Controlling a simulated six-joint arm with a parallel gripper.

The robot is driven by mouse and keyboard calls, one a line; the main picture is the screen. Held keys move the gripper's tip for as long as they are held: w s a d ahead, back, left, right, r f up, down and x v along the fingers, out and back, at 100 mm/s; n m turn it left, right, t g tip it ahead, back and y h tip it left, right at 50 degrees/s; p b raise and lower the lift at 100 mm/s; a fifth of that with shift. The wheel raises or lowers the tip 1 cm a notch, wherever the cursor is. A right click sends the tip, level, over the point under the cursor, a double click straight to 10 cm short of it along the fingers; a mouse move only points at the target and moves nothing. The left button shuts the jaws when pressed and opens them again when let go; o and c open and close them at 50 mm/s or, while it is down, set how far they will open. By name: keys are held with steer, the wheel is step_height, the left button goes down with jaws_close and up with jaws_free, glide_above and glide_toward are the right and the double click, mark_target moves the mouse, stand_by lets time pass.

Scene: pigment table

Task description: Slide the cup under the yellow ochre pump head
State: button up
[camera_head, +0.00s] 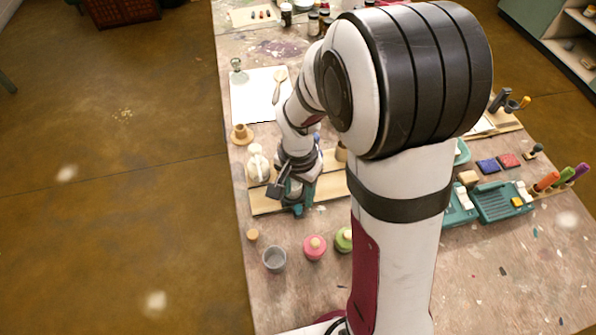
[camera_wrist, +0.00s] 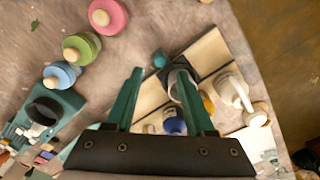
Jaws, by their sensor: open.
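The cup, a small grey open vessel (camera_head: 274,260), stands on the table near its left edge, in front of the wooden board (camera_head: 262,204). The wrist view does not show it. My gripper (camera_head: 298,203) is over the board, behind the cup and apart from it. In the wrist view its teal fingers (camera_wrist: 158,72) are spread with nothing held. Beyond and beside the right finger are a white pump bottle (camera_wrist: 232,92), a blue part (camera_wrist: 174,126) and a small amber-yellow part (camera_wrist: 208,103), perhaps the yellow ochre pump. Its pump head is not clear; my wrist hides much of the board.
A pink pot (camera_head: 315,248) stands right of the cup, then a green one (camera_head: 344,240). A wooden knob (camera_head: 252,235) is just behind the cup. The white pump bottle (camera_head: 258,163) stands at the board's left end. Table in front of the cup is clear.

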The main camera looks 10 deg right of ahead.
step_height(320, 180, up, 10)
steer(key=shift+r, duration=0.25)
steer(key=s+a+r+n+y, duration=0.1)
steer(key=s+a+r+n, duration=0.1)
steer(key=s, duration=1.6)
steer(key=shift+s+n+y, duration=0.35)
steer(key=shift+n+y, duration=0.05)
steer(key=shift+n, duration=0.3)
